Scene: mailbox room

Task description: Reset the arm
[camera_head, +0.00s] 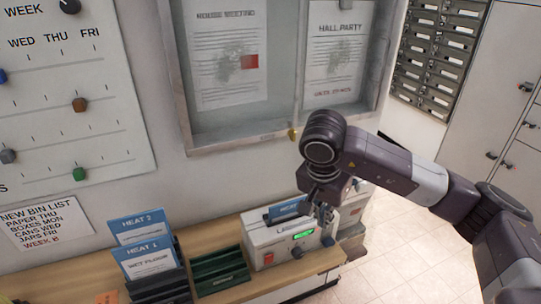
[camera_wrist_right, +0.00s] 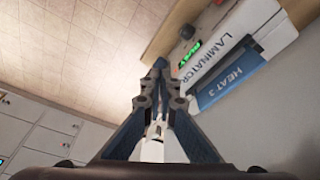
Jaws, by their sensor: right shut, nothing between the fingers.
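My right arm comes in from the right in the head view. My right gripper (camera_head: 325,203) points down just in front of the right end of the white laminator (camera_head: 262,258). In the wrist view the fingers of my right gripper (camera_wrist_right: 160,68) meet at their tips, with nothing between them. The laminator (camera_wrist_right: 262,22) lies to the right of the fingers there, with a lit green display. A blue card (camera_head: 287,210) stands in the laminator's top; in the wrist view the card (camera_wrist_right: 232,77) reads HEAT 3. My left gripper is not in view.
The laminator stands on a wooden counter (camera_head: 215,226). A glazed notice case (camera_head: 275,133) is on the wall behind. Tiled floor (camera_head: 400,265) is open at the right.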

